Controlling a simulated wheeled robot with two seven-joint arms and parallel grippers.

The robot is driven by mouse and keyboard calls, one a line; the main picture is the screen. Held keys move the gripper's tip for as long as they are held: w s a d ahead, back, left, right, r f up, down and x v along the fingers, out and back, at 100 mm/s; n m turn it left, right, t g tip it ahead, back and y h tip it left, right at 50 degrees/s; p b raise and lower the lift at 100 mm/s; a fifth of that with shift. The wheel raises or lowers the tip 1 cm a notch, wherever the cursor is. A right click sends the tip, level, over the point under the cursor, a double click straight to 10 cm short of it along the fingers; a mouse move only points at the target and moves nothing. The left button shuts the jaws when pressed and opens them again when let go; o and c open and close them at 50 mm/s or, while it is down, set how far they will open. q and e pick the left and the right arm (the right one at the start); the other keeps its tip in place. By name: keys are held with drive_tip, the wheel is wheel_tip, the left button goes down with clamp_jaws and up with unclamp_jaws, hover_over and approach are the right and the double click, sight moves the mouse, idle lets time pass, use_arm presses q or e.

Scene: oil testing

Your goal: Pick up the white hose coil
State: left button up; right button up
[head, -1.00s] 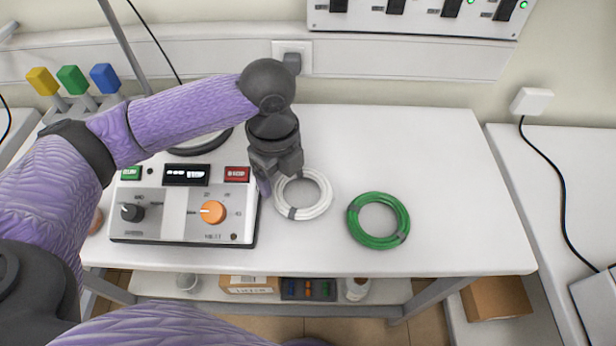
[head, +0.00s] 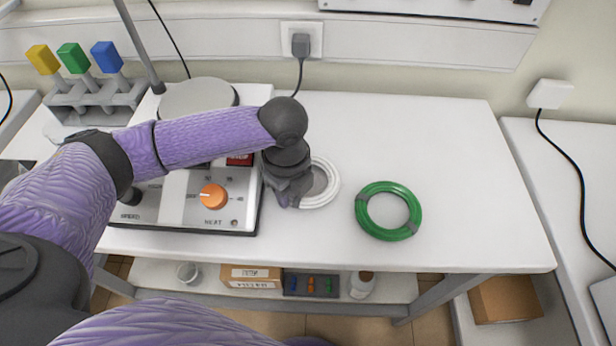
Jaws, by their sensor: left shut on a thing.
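The white hose coil (head: 328,186) is on the white table, to the right of the control box. Its left part is hidden behind my left gripper (head: 285,200). My left gripper points down at the coil's left side and is shut on it. Whether the coil is lifted off the table cannot be told. My right gripper is not in view.
A green hose coil (head: 389,211) lies to the right on the white table (head: 460,150). The control box (head: 183,213) with an orange knob (head: 213,196) stands at the left. A rack (head: 95,98) with coloured-topped tools stands behind it. The table's right side is clear.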

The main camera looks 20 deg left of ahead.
use_arm(q)
clamp_jaws()
wheel_tip(320, 180, up, 10)
drive_tip(key=p, duration=0.3)
drive_tip(key=shift+p, duration=0.3)
idle(0.5)
